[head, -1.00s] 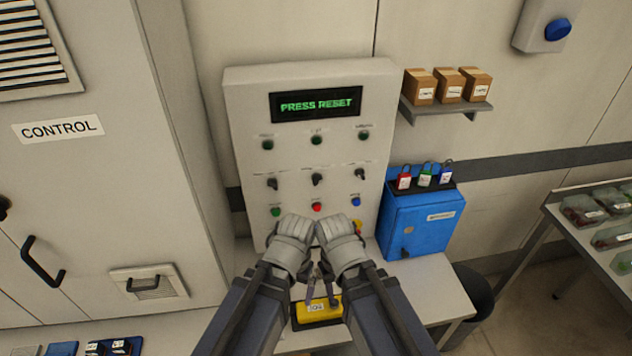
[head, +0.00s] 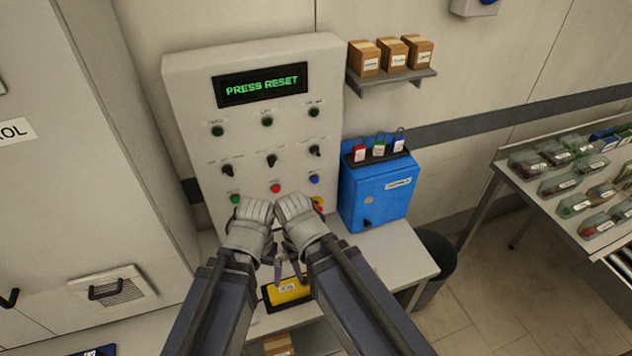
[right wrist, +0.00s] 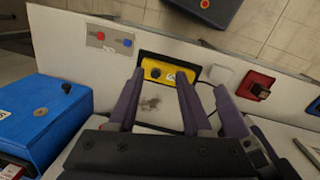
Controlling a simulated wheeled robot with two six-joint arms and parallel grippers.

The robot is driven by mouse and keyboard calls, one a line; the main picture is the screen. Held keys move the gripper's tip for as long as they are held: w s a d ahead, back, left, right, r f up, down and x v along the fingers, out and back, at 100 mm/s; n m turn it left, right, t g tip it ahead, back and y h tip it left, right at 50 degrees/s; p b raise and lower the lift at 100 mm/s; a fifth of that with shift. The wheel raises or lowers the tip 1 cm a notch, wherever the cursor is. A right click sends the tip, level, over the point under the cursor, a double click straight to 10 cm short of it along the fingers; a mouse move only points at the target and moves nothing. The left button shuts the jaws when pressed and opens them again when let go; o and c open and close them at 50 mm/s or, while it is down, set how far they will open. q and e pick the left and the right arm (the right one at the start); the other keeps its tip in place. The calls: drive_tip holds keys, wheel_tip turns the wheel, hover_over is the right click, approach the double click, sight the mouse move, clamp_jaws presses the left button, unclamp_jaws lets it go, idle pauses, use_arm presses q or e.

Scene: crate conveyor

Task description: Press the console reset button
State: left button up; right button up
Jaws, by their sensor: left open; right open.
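The grey console (head: 185,110) stands upright against the wall, and its screen (head: 260,87) reads "PRESS RESET". Its bottom row has a green button (head: 235,198), a red button (head: 275,188) and a blue button (head: 313,179). Their labels are too small to read surely. My left gripper (head: 252,225) and right gripper (head: 298,222) are open, side by side, in front of the console's lower part. They partly hide a yellow-and-red control (head: 320,204). In the right wrist view, my right gripper (right wrist: 158,85) has its fingers apart over a yellow box (right wrist: 168,74).
A blue lock box (head: 375,195) stands right of the console on the white table (head: 405,255). A shelf (head: 395,80) with small cartons hangs above. A grey cabinet (head: 85,190) is at left. A bin (head: 435,265) and a table with trays (head: 490,185) lie to the right.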

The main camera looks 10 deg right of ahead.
clamp_jaws()
idle(1.5)
